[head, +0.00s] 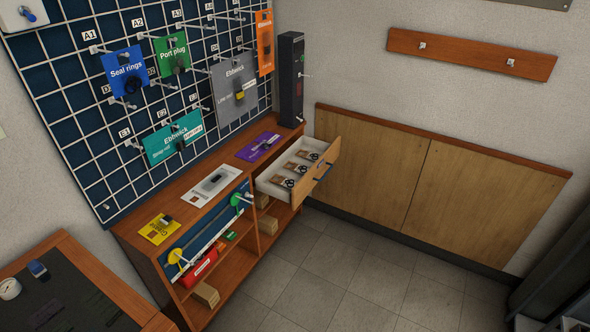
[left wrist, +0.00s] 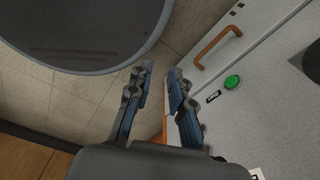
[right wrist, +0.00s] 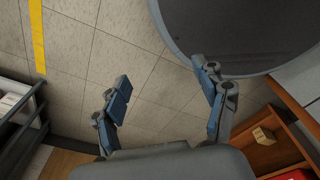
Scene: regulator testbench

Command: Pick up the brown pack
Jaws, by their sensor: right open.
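Several small packs with brown labels and dark rings (head: 302,168) lie in the open white drawer (head: 270,187) in the head view. No other pack there looks brown, and I cannot tell them apart well. Neither gripper shows in the head view. My left gripper (left wrist: 160,73) has its fingers a small gap apart, with nothing held, above the floor near a grey cabinet. My right gripper (right wrist: 163,77) is wide open and empty above the floor tiles. Neither wrist view shows the brown packs.
The wooden bench (head: 170,208) holds yellow (head: 158,231), white (head: 211,187) and purple (head: 262,145) packs. A dark tower (head: 291,80) stands behind the drawer. A cardboard box (right wrist: 264,136) sits on a shelf. The floor (head: 330,270) is clear.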

